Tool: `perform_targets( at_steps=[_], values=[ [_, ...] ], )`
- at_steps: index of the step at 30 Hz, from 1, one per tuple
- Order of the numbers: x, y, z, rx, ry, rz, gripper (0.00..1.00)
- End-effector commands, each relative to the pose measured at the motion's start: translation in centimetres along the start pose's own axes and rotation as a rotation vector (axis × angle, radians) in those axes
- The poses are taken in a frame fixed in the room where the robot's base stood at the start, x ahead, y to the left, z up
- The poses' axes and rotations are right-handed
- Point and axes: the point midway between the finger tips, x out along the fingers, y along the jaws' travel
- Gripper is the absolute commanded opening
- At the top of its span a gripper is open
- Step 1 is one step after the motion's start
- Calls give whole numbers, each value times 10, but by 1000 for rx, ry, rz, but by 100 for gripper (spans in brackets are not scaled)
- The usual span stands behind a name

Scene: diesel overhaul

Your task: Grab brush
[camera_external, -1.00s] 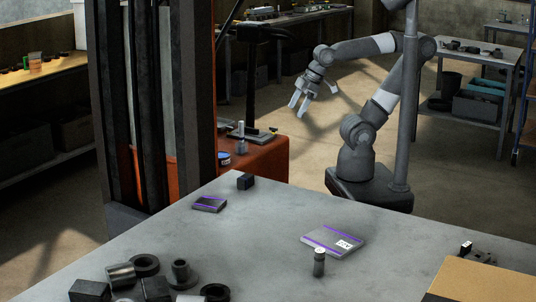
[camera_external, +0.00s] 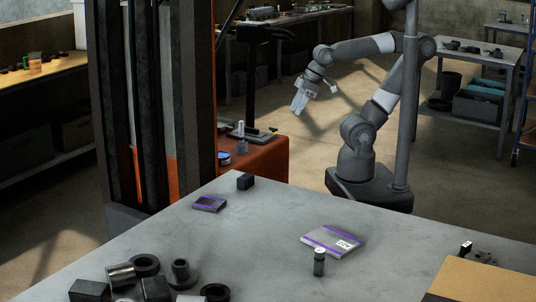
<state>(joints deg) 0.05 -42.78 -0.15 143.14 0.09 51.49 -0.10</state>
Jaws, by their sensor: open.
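My gripper (camera_external: 298,108) hangs at the end of my bent arm, pointing down and to the left, to the right of the orange machine base. It is open, with its fingers overlapping from this angle and nothing seen between them. I cannot pick out a brush for certain. A small upright item with a pale tip (camera_external: 241,139) stands on the orange base (camera_external: 264,163), left of and below my gripper in the picture; it is too small to name.
The grey table (camera_external: 250,242) in front holds a purple-striped box (camera_external: 334,240), a smaller one (camera_external: 209,203), a dark cylinder (camera_external: 319,263) and several dark metal parts (camera_external: 145,264). A work table (camera_external: 482,52) stands behind at right. Open floor (camera_external: 450,185) lies right of my base.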

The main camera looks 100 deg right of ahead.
Motion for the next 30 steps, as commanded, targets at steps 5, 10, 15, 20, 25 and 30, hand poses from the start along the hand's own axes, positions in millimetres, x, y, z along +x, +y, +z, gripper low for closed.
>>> perform_targets(
  at_steps=[5, 10, 15, 20, 25, 30],
  values=[
    [10, 18, -20, 63, -16, -19, 45],
    [34, 62, -54, 189, -36, -33, 45],
    [62, 122, -79, 320, -45, -13, 45],
    [90, 188, -89, 441, -52, 38, 45],
    [117, 267, -84, 558, -63, 126, 45],
    [136, 341, -65, 648, -78, 232, 45]
  ],
)
